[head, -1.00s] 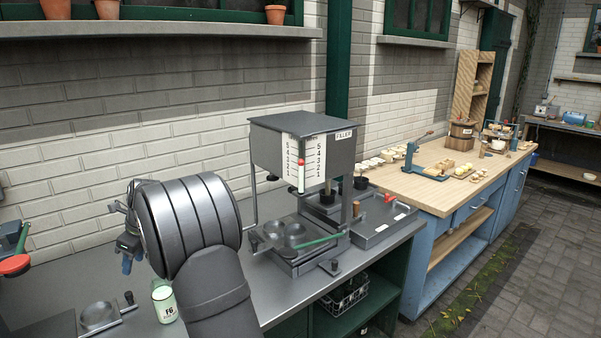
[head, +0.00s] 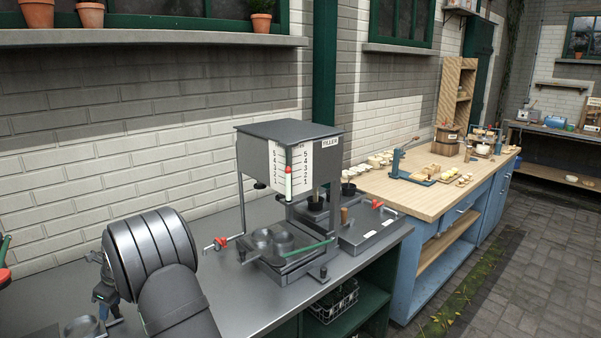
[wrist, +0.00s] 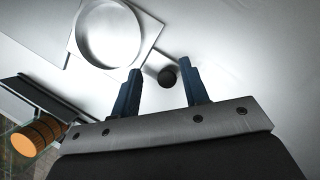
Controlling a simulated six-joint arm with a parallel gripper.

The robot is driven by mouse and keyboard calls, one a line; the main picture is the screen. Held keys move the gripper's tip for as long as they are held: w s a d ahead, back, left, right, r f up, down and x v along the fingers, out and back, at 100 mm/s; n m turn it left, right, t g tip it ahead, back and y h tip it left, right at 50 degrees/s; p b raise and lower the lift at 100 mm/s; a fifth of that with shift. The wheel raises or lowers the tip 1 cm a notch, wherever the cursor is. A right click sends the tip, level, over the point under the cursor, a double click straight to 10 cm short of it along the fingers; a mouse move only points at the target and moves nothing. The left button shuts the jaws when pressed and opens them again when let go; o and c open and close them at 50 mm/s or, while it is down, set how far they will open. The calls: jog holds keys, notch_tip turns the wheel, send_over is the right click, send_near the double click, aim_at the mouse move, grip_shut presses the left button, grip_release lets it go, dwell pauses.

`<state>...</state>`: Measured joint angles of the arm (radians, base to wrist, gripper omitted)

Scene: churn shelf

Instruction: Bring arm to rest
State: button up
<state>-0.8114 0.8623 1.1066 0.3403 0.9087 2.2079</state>
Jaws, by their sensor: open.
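My gripper (wrist: 163,85) shows in the wrist view with its two blue fingers apart and nothing between them. Beyond the fingertips are a dark round knob (wrist: 167,76) and a metal plate with a round recess (wrist: 108,35). In the head view my arm is at the lower left over the grey metal counter (head: 222,305).
A brick wall (head: 120,140) is behind. A wooden-topped bench (head: 420,200) stands farther right. An orange-brown cylinder (wrist: 35,137) shows in the wrist view.

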jog(key=shift+d, duration=0.1)
jog(key=shift+w+d, duration=0.2)
jog(key=shift+w, duration=0.05)
jog(key=v, duration=1.8)
send_near(97, 318)
jog(key=w+f, duration=0.2)
jog(key=f, duration=0.1)
jog(key=w+d+f, duration=0.1)
jog(key=f, duration=0.1)
jog(key=shift+f, duration=0.25)
jog(key=s+a, duration=0.3)
jog(key=d+r+n, duration=0.3)
jog(key=r+n, duration=0.4)
jog(key=r, duration=0.1)
jog(key=d+r+n, duration=0.3)
jog(key=r+n, duration=0.4)
jog(key=shift+d+r+n, duration=0.3)
jog(key=shift+d+r, duration=0.05)
jog(key=shift+w, duration=0.1)
